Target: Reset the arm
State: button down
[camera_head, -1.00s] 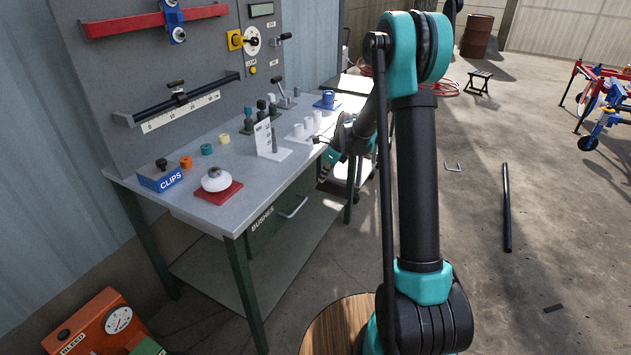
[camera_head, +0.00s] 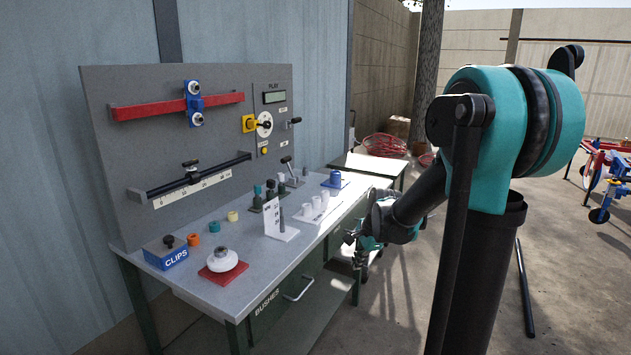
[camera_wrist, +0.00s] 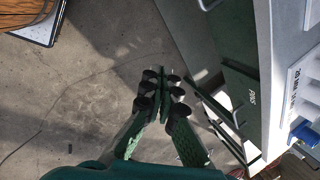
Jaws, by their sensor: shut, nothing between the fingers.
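My gripper (camera_wrist: 160,95) is shut and empty in the wrist view, its fingertips together above the bare concrete floor. In the head view my gripper (camera_head: 358,250) hangs beside the right side of the workbench (camera_head: 215,292), partly hidden by my wrist. A gap from the bench edge cannot be judged clearly there. In the wrist view the green bench side (camera_wrist: 190,35) is to the right of my fingers, apart from them.
The bench top holds a blue CLIPS box (camera_head: 165,252), a white round part on a red plate (camera_head: 222,268), and white bushes (camera_head: 315,204). A grey panel (camera_head: 135,160) stands behind. A black rod (camera_head: 524,290) lies on the floor at right.

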jog(key=s+d+f+n+h, duration=0.1)
jog(key=s+d+f+n, duration=0.1)
jog(key=s+n, duration=0.5)
jog(key=s+d+f+n+t+h, duration=0.1)
jog(key=s+n, duration=0.6)
jog(key=s, duration=0.7)
jog(key=d+f, duration=0.1)
jog(key=d, duration=0.1)
jog(key=shift+d+f, duration=0.4)
